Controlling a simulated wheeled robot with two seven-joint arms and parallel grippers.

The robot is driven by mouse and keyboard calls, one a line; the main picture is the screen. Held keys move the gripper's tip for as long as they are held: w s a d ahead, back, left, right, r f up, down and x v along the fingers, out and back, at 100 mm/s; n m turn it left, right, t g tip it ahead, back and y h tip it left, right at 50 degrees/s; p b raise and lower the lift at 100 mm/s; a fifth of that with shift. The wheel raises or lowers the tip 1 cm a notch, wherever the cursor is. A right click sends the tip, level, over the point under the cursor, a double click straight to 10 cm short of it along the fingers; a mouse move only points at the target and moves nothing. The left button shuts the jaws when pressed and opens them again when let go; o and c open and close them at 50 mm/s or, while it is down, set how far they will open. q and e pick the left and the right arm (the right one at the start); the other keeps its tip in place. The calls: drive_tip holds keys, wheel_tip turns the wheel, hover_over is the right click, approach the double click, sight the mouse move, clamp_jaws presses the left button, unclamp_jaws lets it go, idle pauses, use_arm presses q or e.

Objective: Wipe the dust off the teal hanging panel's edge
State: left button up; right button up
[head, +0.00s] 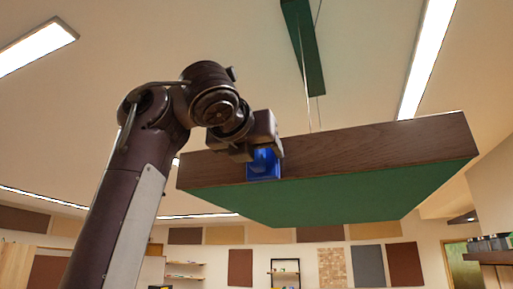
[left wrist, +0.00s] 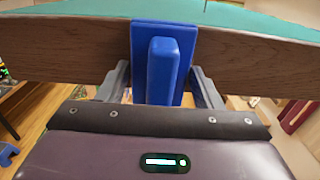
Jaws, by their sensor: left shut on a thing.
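The hanging panel (head: 350,215) is overhead in the head view, with a teal-green underside and a dark wood-grain edge (head: 370,143). The wooden edge also crosses the left wrist view (left wrist: 70,47). My left gripper (head: 258,150) is raised at the panel's near edge, left of its middle. It is shut on the handle of a blue wiping tool (left wrist: 162,70). The tool's flat blue plate lies at or against the wooden edge; I cannot tell for sure whether it touches. I cannot make out dust on the edge. My right gripper is in neither view.
Thin wires hold the panel from the ceiling, and another green panel (head: 303,45) hangs above and behind. Ceiling light strips (head: 428,55) are at left and right. Brown and grey wall panels (head: 368,266) and shelves are far behind. The air right of my gripper along the edge is clear.

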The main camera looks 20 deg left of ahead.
use_arm(q)
drive_tip(key=shift+w, duration=0.25)
drive_tip(key=d, duration=0.4)
drive_tip(key=shift+s+d, duration=0.1)
idle(0.3)
drive_tip(key=shift+a, duration=2.15)
